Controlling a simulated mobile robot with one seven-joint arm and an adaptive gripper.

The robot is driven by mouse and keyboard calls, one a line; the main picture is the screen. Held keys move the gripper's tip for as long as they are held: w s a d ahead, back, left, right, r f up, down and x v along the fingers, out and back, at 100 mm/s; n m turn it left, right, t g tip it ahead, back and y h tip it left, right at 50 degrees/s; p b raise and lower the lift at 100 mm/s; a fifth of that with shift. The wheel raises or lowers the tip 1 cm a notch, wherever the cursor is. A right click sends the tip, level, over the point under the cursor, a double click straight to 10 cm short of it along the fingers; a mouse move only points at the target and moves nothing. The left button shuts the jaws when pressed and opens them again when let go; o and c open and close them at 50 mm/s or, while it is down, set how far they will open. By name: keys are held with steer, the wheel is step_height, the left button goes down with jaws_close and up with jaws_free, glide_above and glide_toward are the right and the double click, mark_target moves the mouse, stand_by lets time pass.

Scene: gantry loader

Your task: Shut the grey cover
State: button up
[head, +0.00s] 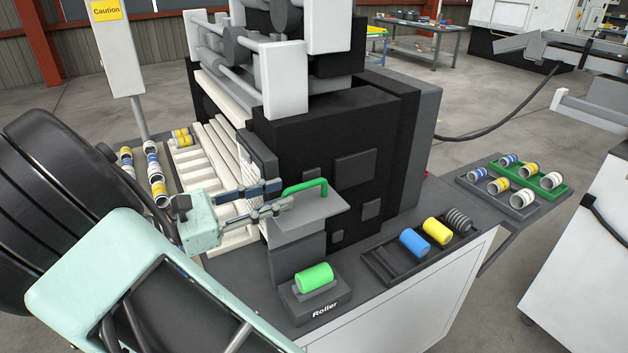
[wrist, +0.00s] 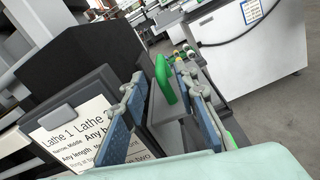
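The grey cover (head: 310,213) is a flat plate that sticks out from the black machine's front, above a grey box-like part. A green bar handle (head: 306,187) stands on it. In the wrist view the green handle (wrist: 165,79) shows between my two fingers, over a grey strip of the cover (wrist: 163,120). My gripper (head: 287,194) reaches in from the left with its fingertips at the handle's left end. Its fingers are apart, also in the wrist view (wrist: 165,95). I cannot tell whether either finger touches the handle.
A green roller (head: 314,277) lies on a block labelled Roller in front of the cover. A dark tray (head: 387,273) with blue and yellow rollers lies to the right. A sign panel reading Lathe (wrist: 88,125) stands close by my left finger. The black machine (head: 340,130) rises behind.

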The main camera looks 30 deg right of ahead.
mark_target(320, 181)
steer(key=d, duration=0.8)
steer(key=shift+w+d+p, duration=0.1)
steer(key=shift+d+p, duration=0.25)
jaws_close()
